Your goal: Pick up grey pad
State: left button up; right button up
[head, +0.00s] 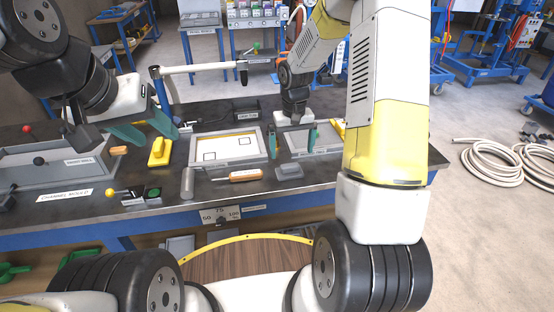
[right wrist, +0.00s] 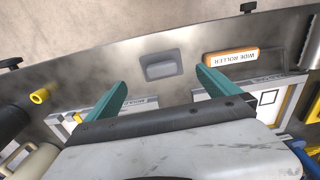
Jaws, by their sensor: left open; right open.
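The grey pad (head: 289,172) is a small block lying flat on the dark bench near its front edge, right of the wide roller. In the right wrist view the grey pad (right wrist: 161,66) lies ahead of and between the fingertips, apart from them. My right gripper (head: 296,140) is open with teal fingers, behind the pad, over a framed tray. Its fingers also show in the right wrist view (right wrist: 160,82), with nothing between them. My left gripper (head: 146,130) is open and empty over the left part of the bench, near a yellow-handled tool.
The wide roller (head: 246,175) with an orange handle lies left of the pad. A framed tray (head: 264,152) stands behind it, and a grey cylinder (head: 187,183) further left. A yellow tool (head: 159,154) and a grey channel mould (head: 60,178) are at left. Bare bench surrounds the pad.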

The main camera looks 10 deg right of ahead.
aim_at(290, 164)
jog(key=shift+a+f, duration=0.2)
jog(key=shift+f, duration=0.85)
jog(key=f, duration=0.4)
jog(key=w+f, duration=0.1)
jog(key=f, duration=0.2)
jog(key=c, duration=1.3)
